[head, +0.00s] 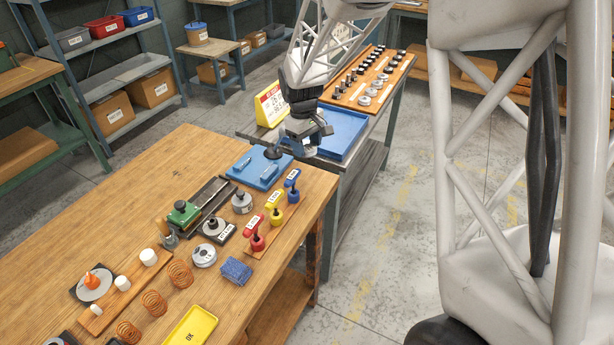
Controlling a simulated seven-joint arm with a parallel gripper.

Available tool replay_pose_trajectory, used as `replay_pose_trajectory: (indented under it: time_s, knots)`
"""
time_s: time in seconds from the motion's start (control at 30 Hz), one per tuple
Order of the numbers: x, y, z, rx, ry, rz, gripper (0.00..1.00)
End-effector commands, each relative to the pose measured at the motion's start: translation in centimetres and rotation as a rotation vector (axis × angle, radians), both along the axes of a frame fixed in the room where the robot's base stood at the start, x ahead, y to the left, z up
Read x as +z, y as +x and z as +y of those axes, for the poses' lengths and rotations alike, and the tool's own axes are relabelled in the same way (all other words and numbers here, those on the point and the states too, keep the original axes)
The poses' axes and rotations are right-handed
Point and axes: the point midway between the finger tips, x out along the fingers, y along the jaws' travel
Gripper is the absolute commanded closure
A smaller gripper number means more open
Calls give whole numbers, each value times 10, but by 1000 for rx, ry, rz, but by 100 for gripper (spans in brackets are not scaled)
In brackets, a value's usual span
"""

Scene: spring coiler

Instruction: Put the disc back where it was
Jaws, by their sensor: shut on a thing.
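My gripper (287,146) reaches down over the far end of the wooden workbench, above the small blue tray (240,172). It is shut on a small dark disc (273,153), which appears to be held just above that tray. The jaws partly hide the grip, and the exact gap to the tray cannot be told. Other round pieces stand on the bench: a labelled silver disc (204,257), a grey weight (242,203) and a knobbed weight on a black base (213,227).
Near the tray are a green-topped fixture (184,213) and red, yellow and blue (292,182) handled tools. A second table behind holds a large blue tray (345,128), a yellow sign (271,104) and a pegboard (365,80).

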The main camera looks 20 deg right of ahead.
Motion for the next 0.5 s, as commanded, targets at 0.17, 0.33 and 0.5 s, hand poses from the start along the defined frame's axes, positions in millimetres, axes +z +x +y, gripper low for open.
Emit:
replay_pose_trajectory:
  time_s: [0.17, 0.33, 0.5]
  knots:
    - [-16, 0, 0, 0, -1, 3, 77]
    - [-39, 0, 0, 0, 0, 2, 77]
    - [-57, 0, 0, 0, 0, 1, 77]
